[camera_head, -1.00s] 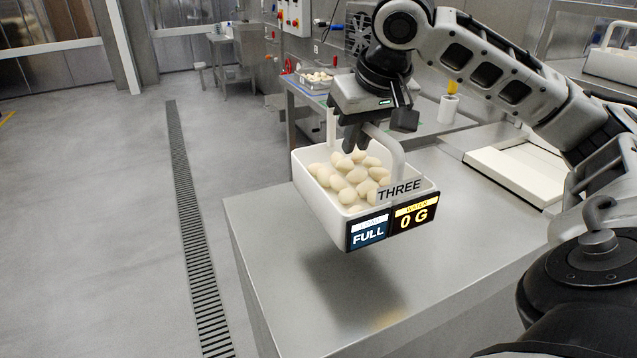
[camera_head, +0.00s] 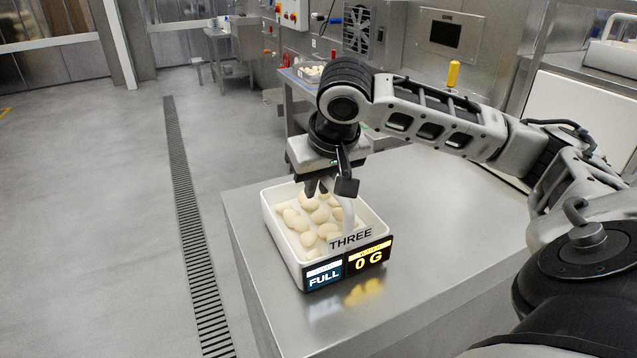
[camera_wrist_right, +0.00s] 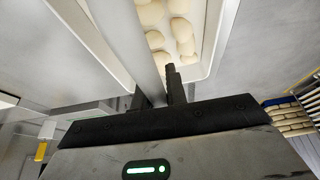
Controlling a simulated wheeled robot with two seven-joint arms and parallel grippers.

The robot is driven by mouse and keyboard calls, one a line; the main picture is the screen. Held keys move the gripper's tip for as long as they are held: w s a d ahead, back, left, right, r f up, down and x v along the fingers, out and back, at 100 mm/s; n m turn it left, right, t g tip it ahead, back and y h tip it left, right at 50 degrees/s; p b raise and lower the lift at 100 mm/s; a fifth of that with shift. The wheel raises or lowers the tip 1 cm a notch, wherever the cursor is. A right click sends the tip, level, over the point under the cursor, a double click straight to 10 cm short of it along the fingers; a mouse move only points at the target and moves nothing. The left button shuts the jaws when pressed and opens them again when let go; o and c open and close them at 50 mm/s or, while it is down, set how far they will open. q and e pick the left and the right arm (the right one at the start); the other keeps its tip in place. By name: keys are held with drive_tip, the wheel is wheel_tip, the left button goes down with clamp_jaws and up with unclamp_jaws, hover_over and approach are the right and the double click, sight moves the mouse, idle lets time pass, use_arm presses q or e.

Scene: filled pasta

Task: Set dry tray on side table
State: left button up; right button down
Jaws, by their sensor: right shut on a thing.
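The tray (camera_head: 376,222) is white, marked THREE, FULL and 0 G, and holds several pale dough pieces. It is at or just above the steel side table (camera_head: 420,200), near its left edge; I cannot tell if its base touches. My right gripper (camera_head: 317,190) is above the tray, shut on its white handle. In the right wrist view the handle (camera_wrist_right: 135,45) runs between the fingers (camera_wrist_right: 160,95), with the dough pieces beyond. My left gripper is not in view.
The table top is bare to the right of the tray. A floor drain (camera_head: 185,200) runs along the left. Another tray with pale pieces (camera_head: 312,72) stands on a bench behind. A yellow-topped object (camera_head: 453,73) stands at the back.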

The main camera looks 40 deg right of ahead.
drive_tip(key=c, duration=1.4)
unclamp_jaws()
drive_tip(key=shift+f, duration=0.1)
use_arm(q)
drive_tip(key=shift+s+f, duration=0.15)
use_arm(e)
drive_tip(key=p+v, duration=0.2)
drive_tip(key=v, duration=0.9)
drive_tip(key=shift+r+p, duration=0.3)
drive_tip(key=shift+r, duration=0.15)
drive_tip(key=shift+s+r, duration=0.15)
drive_tip(key=shift+r, duration=0.05)
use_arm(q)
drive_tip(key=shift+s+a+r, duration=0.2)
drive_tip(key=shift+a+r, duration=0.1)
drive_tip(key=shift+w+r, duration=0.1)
